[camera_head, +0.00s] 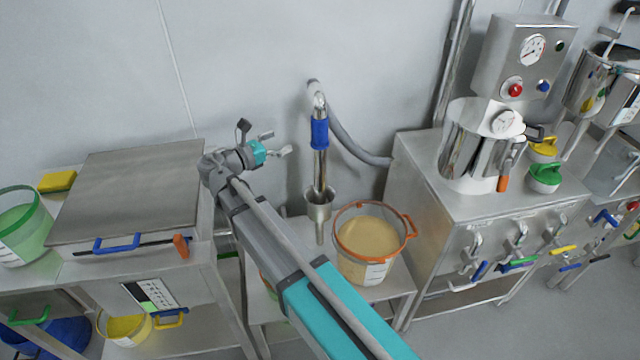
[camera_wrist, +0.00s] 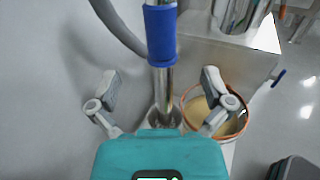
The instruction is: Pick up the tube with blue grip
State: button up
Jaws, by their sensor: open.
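The metal tube with the blue grip (camera_head: 320,134) stands upright near the wall, its lower end at a metal funnel-shaped holder (camera_head: 318,206). A grey hose runs from its top. My gripper (camera_head: 278,143) is to the left of the tube, at about the height of the blue grip, and apart from it. In the wrist view the tube with its blue grip (camera_wrist: 161,35) stands ahead, between the two spread fingers of my gripper (camera_wrist: 157,88). The fingers are open and hold nothing.
A bucket of tan powder with an orange rim (camera_head: 370,245) stands on a low table right of the holder. A steel cabinet (camera_head: 425,215) with a metal pot (camera_head: 470,150) is farther right. A lidded steel box (camera_head: 125,190) is on the left. The wall is close behind the tube.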

aim_at(320, 94)
jog(key=shift+x, duration=4.25)
jog(key=shift+x, duration=2.6)
jog(key=c, duration=1.3)
jog(key=shift+r, duration=0.2)
notch_tip(320, 94, up, 10)
jog(key=p, duration=1)
jog(key=shift+f, duration=0.15)
jog(key=shift+a, duration=0.1)
